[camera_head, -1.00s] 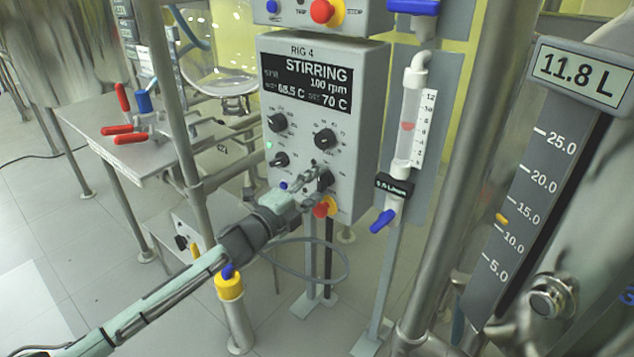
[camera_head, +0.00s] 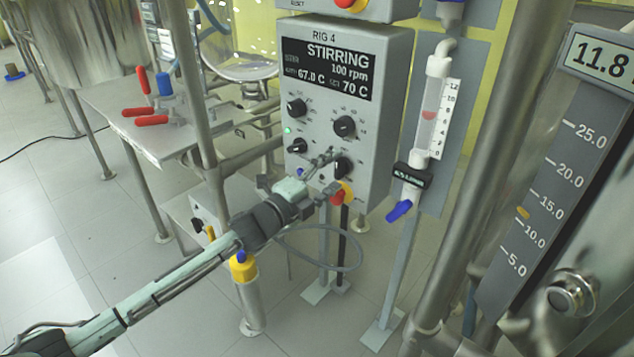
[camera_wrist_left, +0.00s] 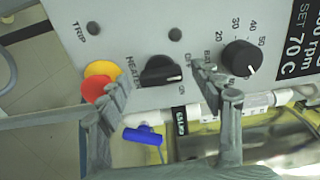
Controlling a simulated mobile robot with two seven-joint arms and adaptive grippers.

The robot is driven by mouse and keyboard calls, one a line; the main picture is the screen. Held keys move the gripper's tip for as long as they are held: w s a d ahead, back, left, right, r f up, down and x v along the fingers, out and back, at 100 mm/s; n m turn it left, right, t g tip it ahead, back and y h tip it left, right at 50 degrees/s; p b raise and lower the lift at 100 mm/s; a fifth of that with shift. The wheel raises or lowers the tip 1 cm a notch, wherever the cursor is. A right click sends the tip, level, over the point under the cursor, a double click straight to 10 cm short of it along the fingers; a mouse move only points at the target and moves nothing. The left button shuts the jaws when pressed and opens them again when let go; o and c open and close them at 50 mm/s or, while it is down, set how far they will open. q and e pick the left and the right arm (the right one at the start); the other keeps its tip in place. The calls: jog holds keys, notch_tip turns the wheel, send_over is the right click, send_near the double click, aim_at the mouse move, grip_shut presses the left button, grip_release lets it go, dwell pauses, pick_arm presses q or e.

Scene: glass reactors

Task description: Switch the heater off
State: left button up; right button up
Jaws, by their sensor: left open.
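The grey control box, RIG 4 (camera_head: 372,130), has a display (camera_head: 326,69) showing STIRRING, 100 rpm, about 67.0 C and SET 70 C. The heater switch is a black knob (camera_head: 343,168) low on its front panel. In the left wrist view the HEATER knob (camera_wrist_left: 160,72) shows its white mark towards the right, near the ON label. My left gripper (camera_head: 326,176) is close to the panel at this knob. In the left wrist view the open left gripper (camera_wrist_left: 163,90) has a finger on either side of the knob, and contact cannot be told. My right gripper is not in view.
A red and yellow button (camera_head: 342,194) sits just below the knob, and also shows beside a finger (camera_wrist_left: 100,82). Other knobs (camera_head: 344,126) are above. A flow tube with a blue valve (camera_head: 399,211) stands right of the box. Steel posts (camera_head: 470,180) flank it.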

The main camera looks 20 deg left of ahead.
pick_arm(q)
jog(key=v, duration=1.1)
jog(key=s+a+f+n+g+y, duration=0.2)
jog(key=a+f+n+y, duration=0.3)
jog(key=f+n, duration=0.5)
jog(key=s+f+n+g+y, duration=0.1)
jog(key=s+f+n+g, duration=0.2)
jog(key=s+f, duration=0.4)
jog(key=s+a+f+n+g+y, duration=0.1)
jog(key=s+f+n+g, duration=0.2)
jog(key=f, duration=1.1)
jog(key=s+g, duration=0.2)
jog(key=s, duration=0.2)
jog(key=shift+f+n+y, duration=0.4)
jog(key=s+d+f+n+g, duration=0.1)
jog(key=s+f, duration=0.1)
jog(key=s, duration=0.1)
jog(key=s+d+f+n+g, duration=0.1)
jog(key=s+f, duration=0.1)
jog(key=s, duration=0.2)
jog(key=s+d+f+n+g, duration=0.1)
jog(key=s+f+g, duration=0.1)
jog(key=s, duration=0.1)
jog(key=shift+s+d+f, duration=0.15)
jog(key=shift+s+f, duration=0.1)
jog(key=shift+f, duration=0.1)
jog(key=shift+c, duration=0.5)
